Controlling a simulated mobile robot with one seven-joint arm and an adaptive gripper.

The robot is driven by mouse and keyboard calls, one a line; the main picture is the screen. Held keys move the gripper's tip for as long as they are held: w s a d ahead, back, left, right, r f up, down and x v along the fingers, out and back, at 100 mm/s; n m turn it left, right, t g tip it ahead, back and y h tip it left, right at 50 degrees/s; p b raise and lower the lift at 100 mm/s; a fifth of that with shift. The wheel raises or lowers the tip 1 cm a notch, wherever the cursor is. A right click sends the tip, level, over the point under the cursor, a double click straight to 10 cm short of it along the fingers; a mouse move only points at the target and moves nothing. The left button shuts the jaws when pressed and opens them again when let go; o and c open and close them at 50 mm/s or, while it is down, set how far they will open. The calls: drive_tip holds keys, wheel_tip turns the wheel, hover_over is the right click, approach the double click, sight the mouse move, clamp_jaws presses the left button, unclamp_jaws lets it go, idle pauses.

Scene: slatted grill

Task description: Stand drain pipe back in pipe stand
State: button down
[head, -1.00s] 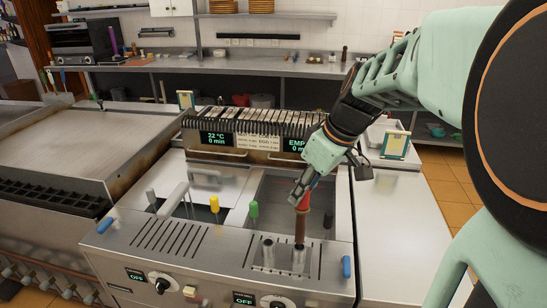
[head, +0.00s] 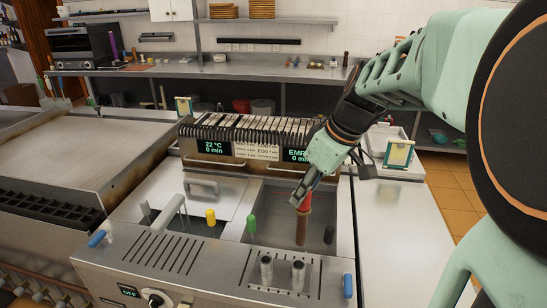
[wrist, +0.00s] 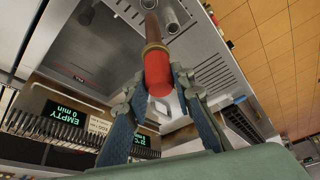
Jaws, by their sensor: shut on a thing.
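The drain pipe has a red grip (head: 306,203) and a brown tube (head: 302,229). It hangs upright over the open steel basin at the right of the fryer. My gripper (head: 299,195) is shut on its red upper end, which also shows between the fingers in the wrist view (wrist: 157,74). The pipe stand is a pair of short upright metal tubes (head: 298,275) on the front ledge. In the head view the pipe's lower end appears just above and behind the right tube. I cannot tell the exact depth between them.
Yellow (head: 210,217) and green (head: 251,224) handles stand left of the pipe. A slatted unit with displays (head: 240,140) rises behind the basin. A blue knob (head: 347,286) is at the front right.

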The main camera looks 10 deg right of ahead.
sight(301, 233)
drive_tip(key=shift+f+b, duration=3.35)
drive_tip(key=shift+f, duration=0.15)
drive_tip(key=shift+b, duration=0.5)
drive_tip(key=shift+f+b, duration=2.9)
drive_tip(key=shift+f, duration=0.2)
drive_tip(key=c, duration=1.6)
unclamp_jaws()
drive_tip(key=shift+r, duration=0.15)
wheel_tip(301, 233, up, 10)
drive_tip(key=shift+f, duration=0.1)
drive_tip(key=shift+w, duration=0.15)
